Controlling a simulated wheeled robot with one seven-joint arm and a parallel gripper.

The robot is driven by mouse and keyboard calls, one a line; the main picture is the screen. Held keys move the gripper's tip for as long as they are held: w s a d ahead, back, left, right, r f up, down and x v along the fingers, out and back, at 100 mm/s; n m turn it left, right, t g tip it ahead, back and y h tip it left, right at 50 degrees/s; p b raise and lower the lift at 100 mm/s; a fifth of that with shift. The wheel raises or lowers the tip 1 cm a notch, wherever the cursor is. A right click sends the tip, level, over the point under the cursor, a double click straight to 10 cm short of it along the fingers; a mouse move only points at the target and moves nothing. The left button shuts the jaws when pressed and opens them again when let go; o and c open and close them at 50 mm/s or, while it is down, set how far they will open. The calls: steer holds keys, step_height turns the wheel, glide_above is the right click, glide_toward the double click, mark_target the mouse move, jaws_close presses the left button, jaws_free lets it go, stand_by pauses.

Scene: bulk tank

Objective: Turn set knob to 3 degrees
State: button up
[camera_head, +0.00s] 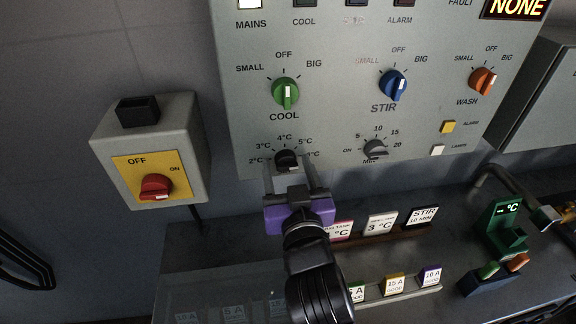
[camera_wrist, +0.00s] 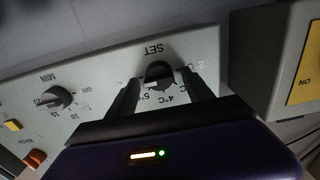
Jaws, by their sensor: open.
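The black set knob (camera_head: 287,160) is low on the grey control panel, under a scale from 2°C to 5°C and beyond. In the wrist view the knob (camera_wrist: 158,72) shows upside down below the word SET. My gripper (camera_head: 290,178) is open in front of it. In the wrist view its two fingers (camera_wrist: 160,82) stand on either side of the knob, and contact cannot be told. Part of the knob and scale is hidden by the fingers. A pale mark shows near the 4–5°C side, but the exact setting cannot be read.
A grey dial (camera_head: 375,149) marked in minutes is right of the set knob. Green (camera_head: 285,93), blue (camera_head: 392,85) and orange (camera_head: 482,80) knobs sit above. A red switch (camera_head: 155,187) is at left. A card reading 3°C (camera_head: 380,226) stands on the bench below.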

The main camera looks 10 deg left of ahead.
steer(key=shift+c, duration=0.4)
jaws_close()
